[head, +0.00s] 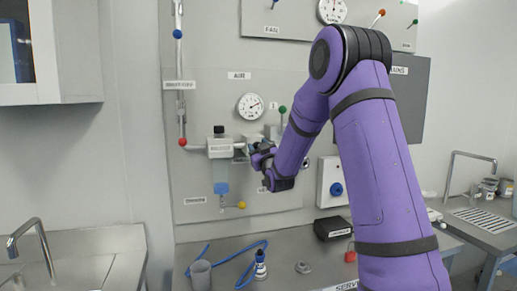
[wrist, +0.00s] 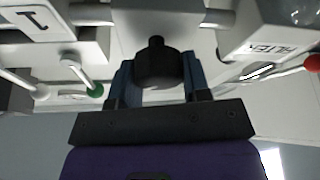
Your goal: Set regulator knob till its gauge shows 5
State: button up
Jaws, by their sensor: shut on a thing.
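The regulator knob (wrist: 157,66) is black and ridged. In the wrist view it sits between the two fingers of my gripper (wrist: 158,82), which is shut on it. In the head view my gripper (head: 258,160) is at the wall panel, just right of the filter block (head: 220,148), and it hides most of the regulator and the knob. The round white gauge (head: 250,106) is on the panel above, under a label reading AIRE. Its dark needle and numbers are too small to read surely. The gauge does not show in the wrist view.
A green-tipped lever (head: 282,110) stands close right of the gauge; it also shows in the wrist view (wrist: 95,90). A red-handled valve (head: 182,142) is left of the filter. Below, the bench holds a grey cup (head: 201,275), a blue hose, a bottle (head: 260,266) and a black box (head: 332,229).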

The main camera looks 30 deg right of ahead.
jog(key=shift+n+y, duration=0.7)
jog(key=shift+n, duration=1.3)
jog(key=o, duration=0.9)
jog(key=shift+s, duration=0.1)
jog(key=v, duration=1)
jog(key=shift+s, duration=0.35)
